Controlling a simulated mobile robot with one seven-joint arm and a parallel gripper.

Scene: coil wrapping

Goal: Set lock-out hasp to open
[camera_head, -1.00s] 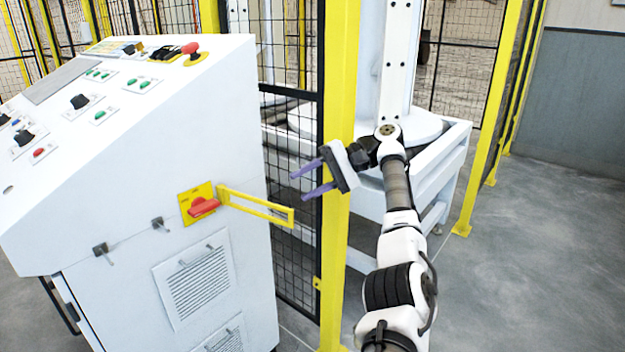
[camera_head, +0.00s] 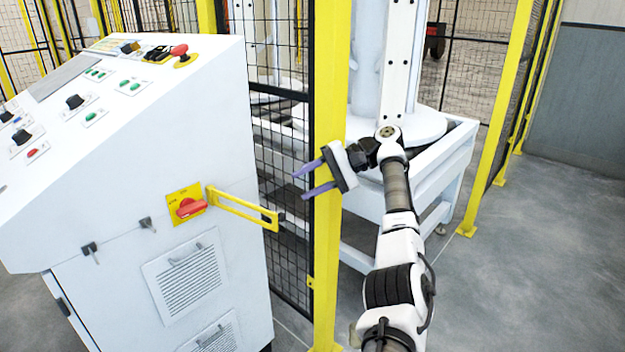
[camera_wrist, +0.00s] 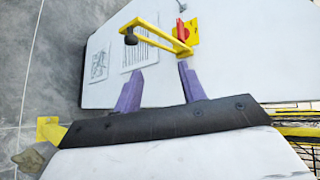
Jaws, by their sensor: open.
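The yellow lock-out hasp (camera_head: 243,208) is a slotted bar that sticks out to the right from the cabinet's front face, beside a red rotary switch (camera_head: 190,207) on a yellow plate. In the wrist view the hasp (camera_wrist: 158,40) lies beyond my fingers, with a dark knob at its free end, and the red switch (camera_wrist: 181,32) is at its other end. My gripper (camera_head: 304,179) is open and empty, with two purple fingers pointing left toward the cabinet. It is to the right of and above the hasp's free end, apart from it. The gripper also shows in the wrist view (camera_wrist: 160,88).
The white control cabinet (camera_head: 120,200) fills the left, with buttons and a red emergency stop (camera_head: 179,50) on its sloped top. A yellow fence post (camera_head: 328,260) and black mesh stand close behind my gripper. Grey floor (camera_head: 540,260) is open at the right.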

